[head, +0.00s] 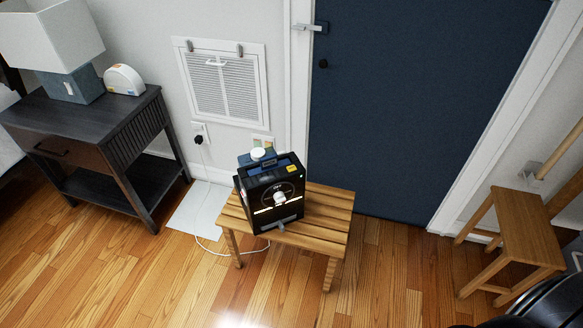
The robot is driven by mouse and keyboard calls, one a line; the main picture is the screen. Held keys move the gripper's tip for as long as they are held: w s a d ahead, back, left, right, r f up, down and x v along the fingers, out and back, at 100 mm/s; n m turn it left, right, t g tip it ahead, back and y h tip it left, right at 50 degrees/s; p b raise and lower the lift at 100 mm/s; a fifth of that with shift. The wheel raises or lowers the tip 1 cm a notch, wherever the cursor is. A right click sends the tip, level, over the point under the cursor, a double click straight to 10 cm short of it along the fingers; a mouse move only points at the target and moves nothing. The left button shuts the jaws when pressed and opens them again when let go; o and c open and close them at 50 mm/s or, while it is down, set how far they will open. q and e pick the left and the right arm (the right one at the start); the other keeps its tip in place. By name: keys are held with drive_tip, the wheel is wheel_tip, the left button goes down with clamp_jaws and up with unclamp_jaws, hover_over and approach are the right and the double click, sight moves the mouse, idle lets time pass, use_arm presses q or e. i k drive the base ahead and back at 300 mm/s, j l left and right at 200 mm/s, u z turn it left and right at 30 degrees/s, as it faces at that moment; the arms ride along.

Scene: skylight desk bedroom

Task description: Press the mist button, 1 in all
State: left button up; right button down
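A black box-shaped device (258,205) stands upright on a slatted wooden bench (328,215) in the middle of the head view. Its front has a round dial with a pale knob (279,197), a lit strip and a small grey part near the bottom edge. A white round cap (257,154) shows at the top of the device or just behind it. The labels are too small to read, so I cannot tell which part is the mist button. Neither of my grippers shows in this view.
A dark nightstand (85,115) with a lamp (70,85) and a small white clock-like object (124,79) stands left. A white cord runs from the wall outlet (200,134) down to the floor. A wooden stool (528,225) stands right. Floor before the bench is clear.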

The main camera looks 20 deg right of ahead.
sight(293, 168)
drive_tip(key=i+z, duration=0.2)
drive_tip(key=i, duration=0.25)
drive_tip(key=i+j+z, duration=0.25)
drive_tip(key=i, duration=0.15)
drive_tip(key=i+j+z, duration=0.2)
drive_tip(key=i, duration=0.25)
drive_tip(key=l, duration=0.1)
